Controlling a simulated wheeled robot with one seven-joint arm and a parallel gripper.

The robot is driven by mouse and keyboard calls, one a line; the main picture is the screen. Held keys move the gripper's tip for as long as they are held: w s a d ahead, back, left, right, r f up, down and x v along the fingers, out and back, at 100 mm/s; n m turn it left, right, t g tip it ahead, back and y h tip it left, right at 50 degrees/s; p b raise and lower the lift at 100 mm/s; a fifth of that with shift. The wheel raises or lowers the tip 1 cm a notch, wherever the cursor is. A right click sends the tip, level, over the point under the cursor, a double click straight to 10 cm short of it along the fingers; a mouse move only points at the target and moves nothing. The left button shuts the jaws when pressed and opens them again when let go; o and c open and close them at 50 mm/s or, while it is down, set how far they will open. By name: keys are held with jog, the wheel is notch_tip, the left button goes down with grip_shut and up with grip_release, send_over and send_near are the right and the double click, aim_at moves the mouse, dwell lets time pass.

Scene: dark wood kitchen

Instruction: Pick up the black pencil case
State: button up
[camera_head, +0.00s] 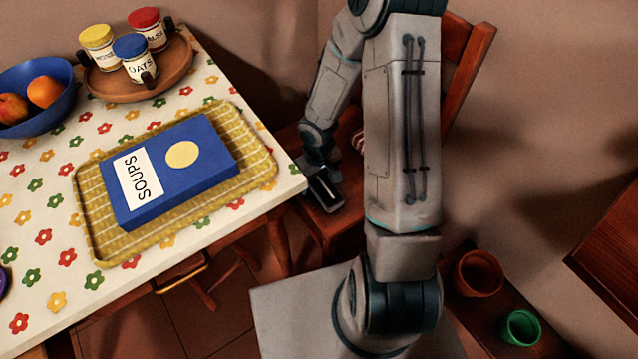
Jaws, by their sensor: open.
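My gripper (325,189) points down over the seat of a wooden chair (338,228), just right of the table's edge. It is open. Dark and pale parts show at its end, and I cannot tell whether any of this is the black pencil case. I cannot make out the pencil case elsewhere, and my arm covers much of the chair.
The flowered table (60,190) holds a yellow tray (262,165) with a blue soups box (205,150), a wooden plate (180,62) with several jars, and a blue fruit bowl (45,118). An orange pot (480,273) and green pot (521,327) stand lower right.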

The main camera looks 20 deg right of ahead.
jog(key=shift+f, duration=0.1)
jog(key=c, duration=1.1)
jog(key=shift+r+p, duration=0.7)
notch_tip(320, 180, up, 3)
jog(key=p, duration=0.2)
jog(key=shift+p, duration=0.35)
jog(key=s+d+r+p, duration=0.1)
jog(key=s+r+p, duration=0.1)
jog(key=s, duration=0.1)
jog(key=s+d+r+p, duration=0.1)
jog(key=s+r+p, duration=0.1)
jog(key=s, duration=0.1)
jog(key=s+d+r+p, duration=0.2)
jog(key=s, duration=0.1)
